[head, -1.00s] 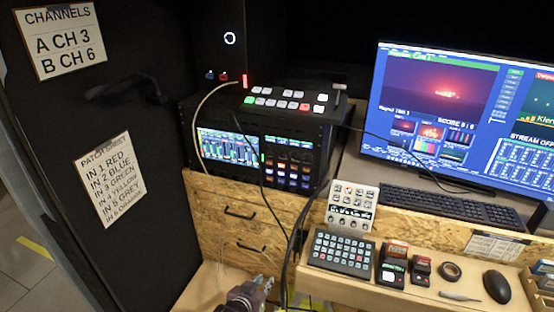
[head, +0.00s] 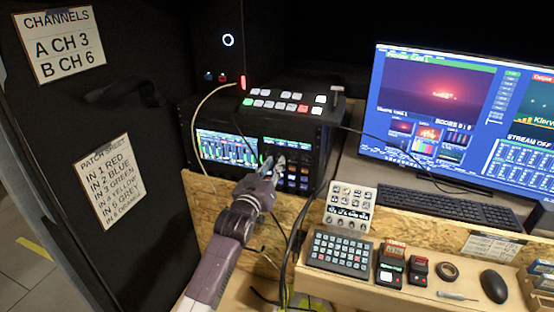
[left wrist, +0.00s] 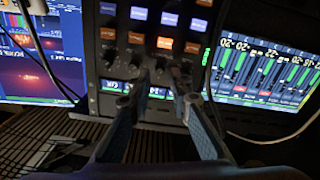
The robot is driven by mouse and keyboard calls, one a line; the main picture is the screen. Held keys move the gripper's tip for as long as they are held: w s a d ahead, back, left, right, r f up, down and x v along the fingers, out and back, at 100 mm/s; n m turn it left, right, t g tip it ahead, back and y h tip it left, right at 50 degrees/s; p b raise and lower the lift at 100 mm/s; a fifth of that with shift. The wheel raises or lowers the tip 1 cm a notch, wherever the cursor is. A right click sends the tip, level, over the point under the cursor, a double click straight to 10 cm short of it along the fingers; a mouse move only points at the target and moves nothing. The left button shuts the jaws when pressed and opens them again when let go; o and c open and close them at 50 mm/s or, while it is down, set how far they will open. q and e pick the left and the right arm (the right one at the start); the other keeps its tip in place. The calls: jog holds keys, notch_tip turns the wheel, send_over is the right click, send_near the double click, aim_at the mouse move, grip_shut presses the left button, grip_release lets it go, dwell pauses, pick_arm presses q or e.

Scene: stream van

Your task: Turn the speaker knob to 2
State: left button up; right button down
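My left gripper (head: 273,162) is in front of the rack's button panel (head: 299,145). Its two fingers are apart with nothing clasped between them. In the left wrist view, the left gripper (left wrist: 158,80) has its fingertips close to a row of small dark knobs (left wrist: 160,68) beside the lit orange and blue buttons (left wrist: 165,43). I cannot tell whether the fingertips touch a knob. No label or pointer is readable, so I cannot tell which knob is the speaker knob or its setting. My right gripper is not in view.
A level-meter screen (head: 227,147) is left of the button panel. A switcher (head: 285,102) stands on the rack, and loose cables hang in front of it. A small white knob box (head: 350,207) and a dark keypad (head: 340,252) are at the right, below the monitor (head: 440,115).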

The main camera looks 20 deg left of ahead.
pick_arm(q)
jog(key=shift+w, duration=1.3)
jog(key=shift+c, duration=0.4)
grip_shut()
